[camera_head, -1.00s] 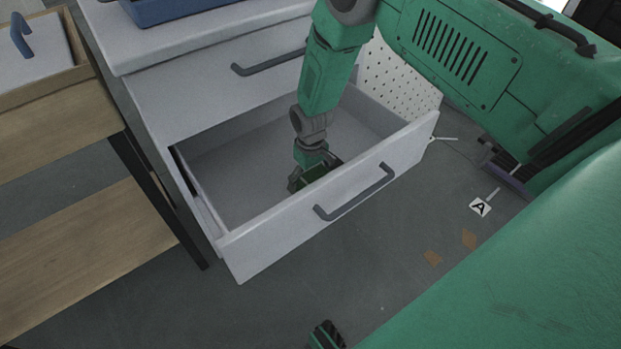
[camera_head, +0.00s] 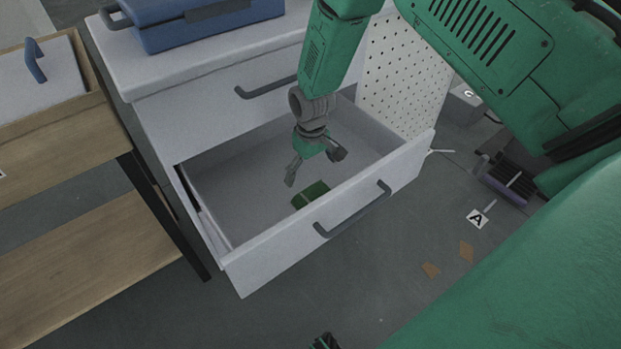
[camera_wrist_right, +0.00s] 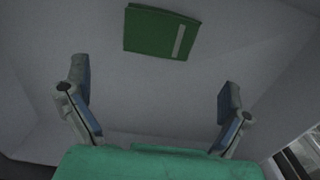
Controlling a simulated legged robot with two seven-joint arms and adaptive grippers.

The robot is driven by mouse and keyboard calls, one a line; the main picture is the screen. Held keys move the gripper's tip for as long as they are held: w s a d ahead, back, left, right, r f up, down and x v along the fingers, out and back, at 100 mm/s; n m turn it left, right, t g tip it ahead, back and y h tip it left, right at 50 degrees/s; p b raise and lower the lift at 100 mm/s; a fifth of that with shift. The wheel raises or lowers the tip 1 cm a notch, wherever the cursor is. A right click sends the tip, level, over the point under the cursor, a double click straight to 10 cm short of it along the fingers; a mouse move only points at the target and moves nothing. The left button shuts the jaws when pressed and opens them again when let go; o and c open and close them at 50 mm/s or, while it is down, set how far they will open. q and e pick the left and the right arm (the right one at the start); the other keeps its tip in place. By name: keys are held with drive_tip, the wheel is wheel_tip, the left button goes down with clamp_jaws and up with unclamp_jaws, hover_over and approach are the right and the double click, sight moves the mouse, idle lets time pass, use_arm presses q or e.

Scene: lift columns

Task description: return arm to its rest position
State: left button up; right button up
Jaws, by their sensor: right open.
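My right gripper (camera_head: 314,170) is open and empty above the open lower drawer (camera_head: 240,174) of a white cabinet. Its two spread fingers (camera_wrist_right: 155,105) also show in the right wrist view. A green box-like object (camera_head: 311,194) lies on the drawer floor, near the front panel and below the gripper, apart from the fingers. In the right wrist view the green object (camera_wrist_right: 160,33) has a pale stripe and lies beyond the fingertips. A small dark piece at the bottom edge of the head view may be part of my left gripper, but I cannot tell.
The drawer front with its dark handle (camera_head: 352,212) and the upper drawer handle (camera_head: 266,88) stick out. A blue case (camera_head: 205,22) sits on the cabinet top. A wooden shelf unit (camera_head: 75,230) stands at the left. The floor in front of the drawer is mostly clear.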

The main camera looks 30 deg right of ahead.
use_arm(q)
drive_tip(key=shift+r, duration=0.35)
use_arm(e)
drive_tip(key=shift+r, duration=1.1)
